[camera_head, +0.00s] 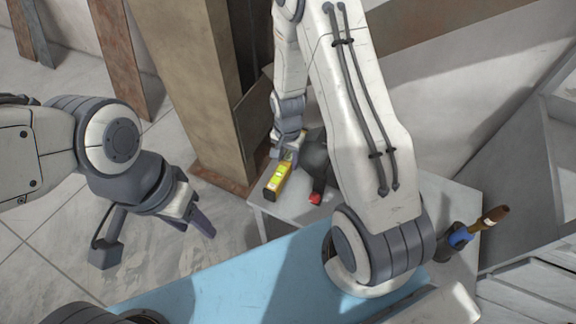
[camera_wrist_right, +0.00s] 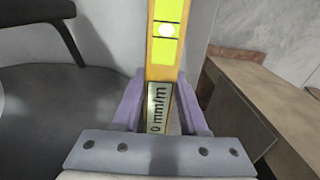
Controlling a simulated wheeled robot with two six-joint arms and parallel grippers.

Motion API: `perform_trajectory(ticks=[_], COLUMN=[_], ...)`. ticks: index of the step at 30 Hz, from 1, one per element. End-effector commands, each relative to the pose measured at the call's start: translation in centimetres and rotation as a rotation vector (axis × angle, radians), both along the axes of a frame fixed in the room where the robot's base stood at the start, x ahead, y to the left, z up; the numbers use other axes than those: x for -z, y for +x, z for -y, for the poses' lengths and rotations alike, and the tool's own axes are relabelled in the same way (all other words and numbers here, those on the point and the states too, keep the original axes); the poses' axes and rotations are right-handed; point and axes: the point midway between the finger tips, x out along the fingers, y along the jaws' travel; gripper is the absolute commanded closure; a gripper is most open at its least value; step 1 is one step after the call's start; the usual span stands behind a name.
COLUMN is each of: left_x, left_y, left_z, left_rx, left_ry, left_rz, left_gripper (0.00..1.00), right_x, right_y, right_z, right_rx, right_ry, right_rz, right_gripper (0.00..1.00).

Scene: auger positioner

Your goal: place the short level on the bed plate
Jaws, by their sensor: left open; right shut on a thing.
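The short level (camera_head: 277,182) is a yellow bar with a bright yellow-green vial window. My right gripper (camera_head: 287,147) is shut on it near the left end of a grey table top; I cannot tell whether the level touches the surface. In the right wrist view the level (camera_wrist_right: 163,65) stands between the two purple-grey fingers (camera_wrist_right: 158,105), its vial bubble and a "mm/m" label showing. My left gripper (camera_head: 155,235) is open and empty over the floor at the left. I cannot tell which surface is the bed plate.
A dark rounded object (camera_head: 316,158) with a red tip stands close right of the level on the grey table top (camera_head: 262,198). A light blue surface (camera_head: 235,275) lies in front. A wooden-handled tool (camera_head: 490,219) is at the right. A tall brown beam (camera_head: 190,90) stands behind.

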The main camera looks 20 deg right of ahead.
Motion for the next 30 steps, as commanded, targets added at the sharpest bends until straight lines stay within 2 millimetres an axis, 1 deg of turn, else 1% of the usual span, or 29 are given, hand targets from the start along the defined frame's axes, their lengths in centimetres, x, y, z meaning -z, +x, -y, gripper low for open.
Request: perform_trajectory(ticks=[1, 3, 5, 12, 16, 17, 18, 19, 27, 30], left_x=[0.3, 0.5, 0.6, 0.5, 0.8, 0.7, 0.7, 0.7, 0.6, 0.3], left_y=[0.0, 0.0, 0.0, 0.0, 0.0, 0.0, 0.0, 0.0, 0.0, 0.0], left_z=[0.0, 0.0, 0.0, 0.0, 0.0, 0.0, 0.0, 0.0, 0.0, 0.0], left_rx=[0.0, 0.0, 0.0, 0.0, 0.0, 0.0, 0.0, 0.0, 0.0, 0.0], left_ry=[0.0, 0.0, 0.0, 0.0, 0.0, 0.0, 0.0, 0.0, 0.0, 0.0], left_rz=[0.0, 0.0, 0.0, 0.0, 0.0, 0.0, 0.0, 0.0, 0.0, 0.0], left_gripper=[0.5, 0.5, 0.5, 0.5, 0.5, 0.5, 0.5, 0.5, 0.5, 0.5], right_x=[1.0, 2.1, 2.6, 2.6, 3.1, 3.0, 3.0, 3.0, 2.9, 2.4], right_y=[-0.1, -0.1, -0.1, 0.0, 0.0, 0.0, 0.0, 0.0, 0.0, 0.0], right_z=[0.0, 0.0, 0.0, 0.0, 0.0, 0.0, 0.0, 0.0, 0.0, 0.0], right_rx=[0.0, 0.0, -0.001, -0.001, -0.001, -0.001, -0.001, -0.001, -0.001, -0.001], right_ry=[0.0, 0.0, 0.0, 0.0, 0.0, 0.0, 0.0, 0.0, 0.0, 0.0], right_rz=[-0.003, -0.004, -0.003, 0.0, 0.0, 0.0, 0.0, 0.0, -0.001, 0.0], right_gripper=[1.0, 1.0, 1.0, 1.0, 1.0, 0.5, 0.35, 0.28, 0.28, 0.28])
